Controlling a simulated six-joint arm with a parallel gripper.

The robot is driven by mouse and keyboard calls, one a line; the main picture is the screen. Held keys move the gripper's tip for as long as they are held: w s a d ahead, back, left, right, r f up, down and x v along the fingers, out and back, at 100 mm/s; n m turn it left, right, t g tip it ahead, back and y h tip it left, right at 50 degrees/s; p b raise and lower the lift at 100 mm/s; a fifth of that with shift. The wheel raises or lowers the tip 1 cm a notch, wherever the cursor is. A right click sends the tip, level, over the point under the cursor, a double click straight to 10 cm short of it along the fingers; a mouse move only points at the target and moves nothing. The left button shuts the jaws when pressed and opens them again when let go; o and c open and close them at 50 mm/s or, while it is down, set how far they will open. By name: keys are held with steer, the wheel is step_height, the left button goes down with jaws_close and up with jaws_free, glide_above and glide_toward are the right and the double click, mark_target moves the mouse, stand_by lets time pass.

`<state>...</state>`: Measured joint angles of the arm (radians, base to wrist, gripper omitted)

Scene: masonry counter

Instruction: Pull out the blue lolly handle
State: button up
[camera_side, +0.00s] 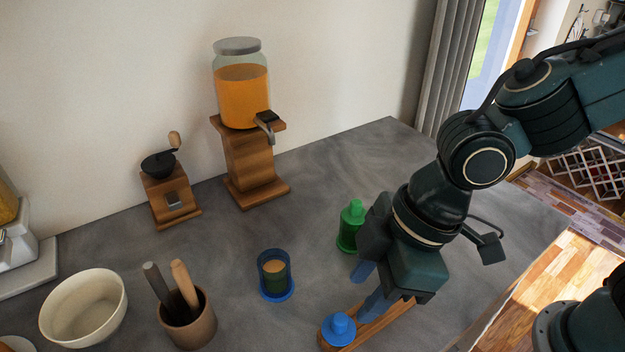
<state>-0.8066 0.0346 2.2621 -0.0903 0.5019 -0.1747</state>
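A blue lolly handle (338,327) with a rounded knob stands at the left end of a wooden board (395,322) at the front of the counter. My gripper (361,298) points down just above and to the right of it. Its two blue fingers are apart, with nothing visible between them. The right finger hides part of the board. A similar green lolly piece (351,228) with a knob stands behind my gripper. Whatever is below the blue handle, inside the board, is hidden.
A blue cup (277,294) with orange contents stands left of my gripper. Further left are a brown pot (190,329) with two sticks and a cream bowl (82,312). A juice dispenser (243,95) and a coffee grinder (172,196) stand at the back. The counter's middle is clear.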

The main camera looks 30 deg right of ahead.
mark_target(345, 318)
steer(key=shift+x, duration=3.6)
jaws_close()
steer(key=shift+r, duration=1.6)
steer(key=shift+r, duration=1.3)
steer(key=shift+w+a, duration=0.1)
steer(key=shift+w, duration=0.05)
